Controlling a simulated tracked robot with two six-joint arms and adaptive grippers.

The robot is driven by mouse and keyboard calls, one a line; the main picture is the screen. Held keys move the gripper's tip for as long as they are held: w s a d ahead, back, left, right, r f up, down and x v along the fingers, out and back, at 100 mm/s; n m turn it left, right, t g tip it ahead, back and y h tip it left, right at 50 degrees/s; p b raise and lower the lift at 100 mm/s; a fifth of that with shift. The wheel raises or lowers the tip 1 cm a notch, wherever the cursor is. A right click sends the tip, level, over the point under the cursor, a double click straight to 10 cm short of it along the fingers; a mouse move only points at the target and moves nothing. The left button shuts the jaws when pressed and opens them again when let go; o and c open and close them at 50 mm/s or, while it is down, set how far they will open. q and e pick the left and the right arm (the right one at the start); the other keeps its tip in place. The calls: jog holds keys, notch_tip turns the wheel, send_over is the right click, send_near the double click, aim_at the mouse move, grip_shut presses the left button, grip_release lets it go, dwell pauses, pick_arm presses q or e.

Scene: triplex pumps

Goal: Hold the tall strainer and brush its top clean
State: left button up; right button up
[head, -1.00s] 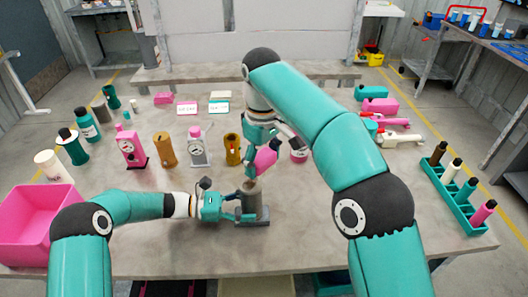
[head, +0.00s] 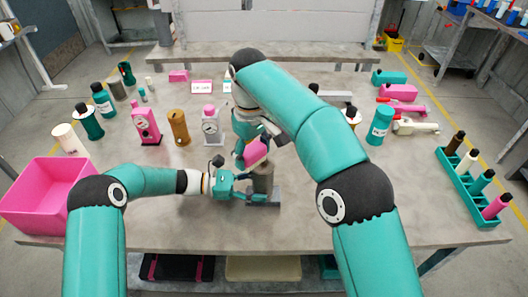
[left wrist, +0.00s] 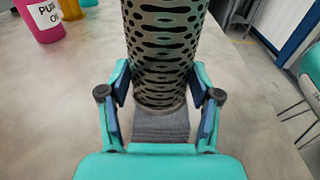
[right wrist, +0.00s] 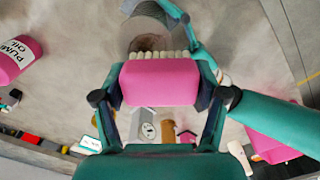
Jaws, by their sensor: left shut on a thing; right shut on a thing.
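The tall strainer (left wrist: 162,45) is a grey-green perforated cylinder standing upright on a dark grey block (left wrist: 160,128). In the head view the strainer (head: 263,180) is partly hidden by my grippers. My left gripper (left wrist: 160,108) is shut around its lower part. My right gripper (right wrist: 160,95) is shut on a pink brush (right wrist: 160,84) with cream bristles. The bristles point towards the strainer's brown-looking top (right wrist: 150,42). In the head view the brush (head: 256,151) is tilted just over the top; I cannot tell whether the bristles touch it.
A pink bin (head: 40,200) stands at the table's left. Bottles and small pumps (head: 145,120) stand behind the strainer. A teal rack (head: 465,175) with several bottles is at the right edge. The table front is clear.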

jog(key=shift+a, duration=0.45)
jog(key=d, duration=0.6)
jog(key=shift+d, duration=0.4)
jog(key=r, duration=0.3)
jog(key=shift+a, duration=0.2)
jog(key=shift+s+r, duration=0.1)
jog(key=shift+r, duration=2.35)
pick_arm(q)
jog(key=o, duration=0.9)
jog(key=shift+a, duration=0.1)
jog(key=a, duration=0.8)
jog(key=a+r, duration=0.1)
jog(key=a, duration=0.2)
jog(key=shift+a, duration=0.4)
